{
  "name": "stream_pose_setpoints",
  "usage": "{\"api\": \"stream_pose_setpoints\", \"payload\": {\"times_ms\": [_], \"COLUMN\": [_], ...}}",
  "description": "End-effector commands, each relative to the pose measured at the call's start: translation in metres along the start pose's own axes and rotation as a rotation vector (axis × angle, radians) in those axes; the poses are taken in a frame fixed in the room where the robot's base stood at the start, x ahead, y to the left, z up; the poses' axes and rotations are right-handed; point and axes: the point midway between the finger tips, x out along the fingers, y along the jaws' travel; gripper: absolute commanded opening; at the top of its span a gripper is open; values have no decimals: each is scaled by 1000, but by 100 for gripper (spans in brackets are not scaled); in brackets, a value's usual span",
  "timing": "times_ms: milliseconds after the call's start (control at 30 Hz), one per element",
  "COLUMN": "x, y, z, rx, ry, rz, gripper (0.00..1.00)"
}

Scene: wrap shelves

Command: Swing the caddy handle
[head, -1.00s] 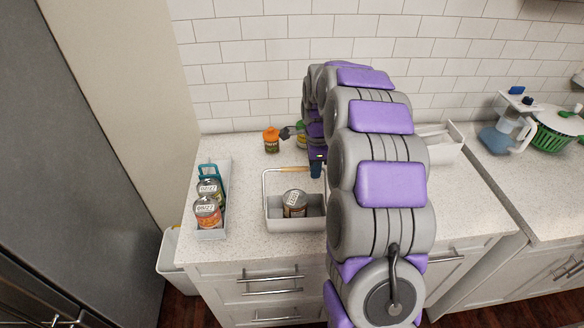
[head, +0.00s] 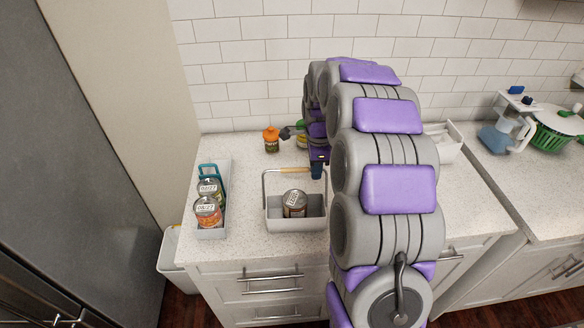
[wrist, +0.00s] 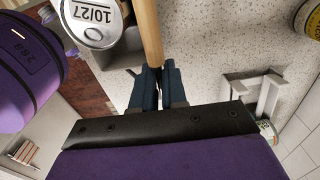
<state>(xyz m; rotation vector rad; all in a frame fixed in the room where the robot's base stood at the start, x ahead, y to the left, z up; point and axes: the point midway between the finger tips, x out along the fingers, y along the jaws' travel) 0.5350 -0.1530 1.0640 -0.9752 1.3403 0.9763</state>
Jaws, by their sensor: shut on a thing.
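The caddy (head: 282,222) is a light grey open box on the counter, with one can (head: 295,204) inside. Its wire handle stands up over the box, with a wooden grip (head: 290,170) across the top. My gripper (head: 317,170) is at the right end of the handle in the head view. The can's lid (wrist: 92,20), marked 10/27, shows beside the handle. My arm hides part of the handle's right side.
An orange-lidded jar (head: 271,140) is behind. A white container (head: 447,140), a pitcher (head: 503,135) and a green colander (head: 558,130) are to the right.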

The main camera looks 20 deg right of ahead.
Motion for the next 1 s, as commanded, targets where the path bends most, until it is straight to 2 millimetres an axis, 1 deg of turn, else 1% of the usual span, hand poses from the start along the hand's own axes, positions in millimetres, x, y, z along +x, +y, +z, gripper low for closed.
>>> {"api": "stream_pose_setpoints", "payload": {"times_ms": [200,667,1000], "x": [-5,-5,-9], "y": [8,10,23], "z": [0,0,0], "rx": [-1,-1,0], "ry": [1,1,1], "rz": [3,5,8], "gripper": [6,6,8]}}
